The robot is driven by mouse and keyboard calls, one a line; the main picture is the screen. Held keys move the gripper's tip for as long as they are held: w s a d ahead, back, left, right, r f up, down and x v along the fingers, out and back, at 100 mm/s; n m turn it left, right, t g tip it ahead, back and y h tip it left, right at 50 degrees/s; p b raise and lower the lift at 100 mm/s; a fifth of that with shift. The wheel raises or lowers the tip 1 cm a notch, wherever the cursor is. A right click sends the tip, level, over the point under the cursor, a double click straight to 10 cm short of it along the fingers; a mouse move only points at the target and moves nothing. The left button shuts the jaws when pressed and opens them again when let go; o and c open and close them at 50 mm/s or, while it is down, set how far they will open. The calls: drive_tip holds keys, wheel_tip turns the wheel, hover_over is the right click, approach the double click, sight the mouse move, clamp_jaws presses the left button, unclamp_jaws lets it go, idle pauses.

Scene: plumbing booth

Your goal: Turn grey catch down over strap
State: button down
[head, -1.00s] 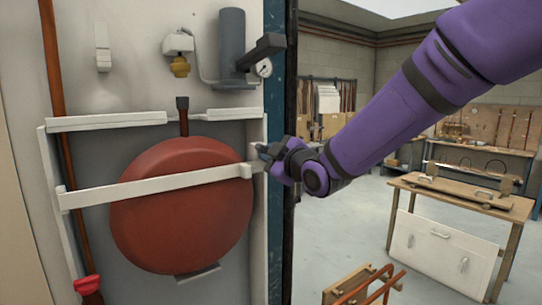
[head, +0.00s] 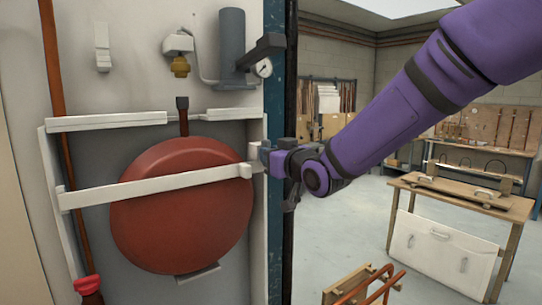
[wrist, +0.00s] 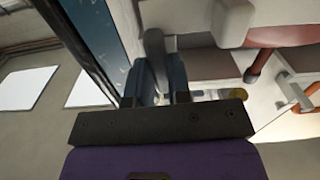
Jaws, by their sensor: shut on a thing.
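The strap (head: 150,187) is a pale bar lying across the front of the round red vessel (head: 180,225). Its right end is by the right edge of the white frame. The grey catch (wrist: 154,42) shows in the wrist view as a rounded grey lever between my blue finger pads. My gripper (wrist: 157,84) is shut on it, with the catch sticking out past the fingertips. In the head view my gripper (head: 268,156) is at the frame's right edge, just above the strap's right end, and hides the catch. A pale block (wrist: 235,22) is beside the catch in the wrist view.
A grey cylinder (head: 231,45) and a gauge (head: 263,68) are above my gripper. A copper pipe (head: 57,130) runs down the left. The dark blue panel edge (head: 277,225) is right below my gripper. Open floor lies to the right, before a wooden table (head: 470,200).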

drive_tip(key=shift+f+m, duration=0.1)
drive_tip(key=shift+m, duration=0.3)
drive_tip(key=c, duration=1.1)
unclamp_jaws()
drive_tip(key=shift+o, duration=0.2)
drive_tip(key=v, duration=1.1)
drive_tip(key=shift+w, duration=0.1)
